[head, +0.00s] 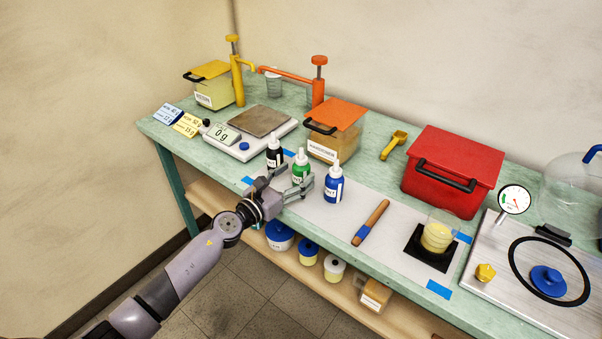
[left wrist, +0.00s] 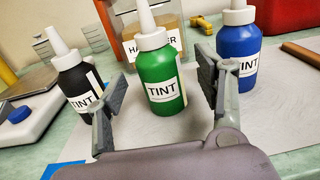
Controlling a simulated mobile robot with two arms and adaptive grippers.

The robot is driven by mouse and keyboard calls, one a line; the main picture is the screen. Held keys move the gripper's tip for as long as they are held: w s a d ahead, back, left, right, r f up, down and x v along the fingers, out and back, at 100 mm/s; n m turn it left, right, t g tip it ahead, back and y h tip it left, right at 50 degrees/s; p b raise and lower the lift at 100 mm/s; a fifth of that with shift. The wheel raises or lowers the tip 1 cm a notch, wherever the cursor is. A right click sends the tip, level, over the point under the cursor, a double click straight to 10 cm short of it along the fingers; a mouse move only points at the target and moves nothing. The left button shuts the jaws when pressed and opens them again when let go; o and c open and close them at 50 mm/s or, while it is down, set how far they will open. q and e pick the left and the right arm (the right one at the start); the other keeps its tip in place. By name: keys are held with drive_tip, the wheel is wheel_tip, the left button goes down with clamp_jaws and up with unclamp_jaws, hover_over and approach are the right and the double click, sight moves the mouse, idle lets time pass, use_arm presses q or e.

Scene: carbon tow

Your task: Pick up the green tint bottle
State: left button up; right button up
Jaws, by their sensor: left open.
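The green tint bottle (head: 300,169) stands upright on the bench, between a black tint bottle (head: 274,154) on its left and a blue tint bottle (head: 334,186) on its right. My left gripper (head: 292,185) is open in front of it. In the left wrist view the green tint bottle (left wrist: 161,76) shows between the two open fingers (left wrist: 160,92), with its white cap and TINT label in sight. I cannot tell whether either finger touches it. The left finger is close to the black bottle (left wrist: 78,82) and the right finger close to the blue bottle (left wrist: 237,50). My right gripper is not in view.
A scale (head: 241,143) reading 0 g stands to the left. A hardener container (head: 333,139) stands behind the bottles. A wooden-handled tool (head: 371,222), a cup of yellow material (head: 436,237) and a red box (head: 453,167) are to the right.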

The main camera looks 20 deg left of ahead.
sight(295, 174)
use_arm(q)
drive_tip(key=x, duration=0.3)
drive_tip(key=shift+w+f, duration=0.1)
drive_tip(key=shift+w, duration=0.05)
use_arm(e)
drive_tip(key=shift+d+f, duration=0.1)
drive_tip(key=shift+f, duration=0.1)
use_arm(q)
drive_tip(key=shift+c, duration=0.2)
drive_tip(key=c, duration=1.4)
use_arm(e)
drive_tip(key=shift+d, duration=0.25)
use_arm(q)
drive_tip(key=shift+o, duration=0.2)
use_arm(e)
drive_tip(key=shift+r, duration=0.1)
use_arm(q)
wheel_tip(295, 174, up, 20)
drive_tip(key=p, duration=1.9)
use_arm(e)
wheel_tip(295, 174, up, 19)
